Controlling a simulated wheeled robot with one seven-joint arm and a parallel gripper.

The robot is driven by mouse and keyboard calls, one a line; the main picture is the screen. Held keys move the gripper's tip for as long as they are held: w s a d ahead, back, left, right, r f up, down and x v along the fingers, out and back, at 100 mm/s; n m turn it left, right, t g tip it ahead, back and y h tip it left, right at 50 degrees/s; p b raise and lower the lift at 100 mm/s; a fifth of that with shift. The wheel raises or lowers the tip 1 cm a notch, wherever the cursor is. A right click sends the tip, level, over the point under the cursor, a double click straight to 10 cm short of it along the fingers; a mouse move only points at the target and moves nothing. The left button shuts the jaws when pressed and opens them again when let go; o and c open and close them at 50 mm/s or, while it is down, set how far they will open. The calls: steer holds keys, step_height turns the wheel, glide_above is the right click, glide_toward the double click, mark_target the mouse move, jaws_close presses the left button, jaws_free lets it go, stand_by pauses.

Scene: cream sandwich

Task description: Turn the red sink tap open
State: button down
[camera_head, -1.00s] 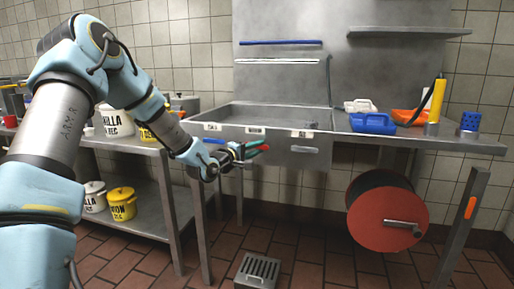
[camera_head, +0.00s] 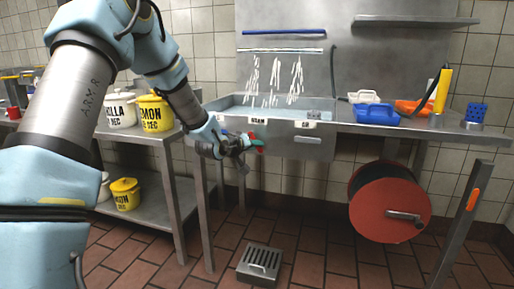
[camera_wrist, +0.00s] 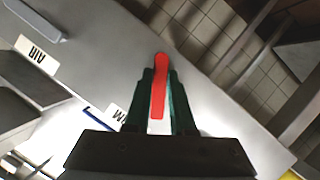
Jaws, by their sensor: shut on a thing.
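The red tap handle (camera_wrist: 158,84) lies between my gripper's green fingers (camera_wrist: 160,108) in the wrist view, pointing up and away from the palm. In the head view my gripper (camera_head: 257,142) is at the left part of the sink's front, with a bit of the red handle (camera_head: 252,135) at its fingertips. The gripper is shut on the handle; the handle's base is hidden. Several white water streams (camera_head: 275,80) fall from the pipe (camera_head: 280,50) on the back wall into the sink (camera_head: 225,104).
Labelled plates (camera_head: 264,121) line the sink's front edge. A blue caddy (camera_head: 375,114) and an orange tray (camera_head: 412,107) stand on the right counter. A red hose reel (camera_head: 390,203) hangs below. A pot shelf (camera_head: 150,185) stands left, and a floor drain box (camera_head: 259,264) lies below.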

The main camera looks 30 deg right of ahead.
steer(key=shift+w+a+f+m+t+y+b, duration=0.15)
steer(key=shift+w+a+m+t+y+b, duration=0.15)
steer(key=shift+m+b, duration=0.35)
steer(key=shift+w+a+f+m+t+y+b, duration=0.15)
steer(key=shift+m+t+y+b, duration=0.1)
steer(key=shift+m+y+b, duration=0.3)
steer(key=shift+w+a+f+m+t+y+b, duration=0.15)
steer(key=shift+a+m+t+y+b, duration=0.1)
steer(key=shift+m+b, duration=0.45)
steer(key=shift+r, duration=0.1)
steer(key=c, duration=0.8)
jaws_free()
steer(key=shift+o, duration=0.2)
steer(key=v, duration=1)
steer(key=shift+s+a+r+p, duration=0.2)
steer(key=shift+p, duration=0.1)
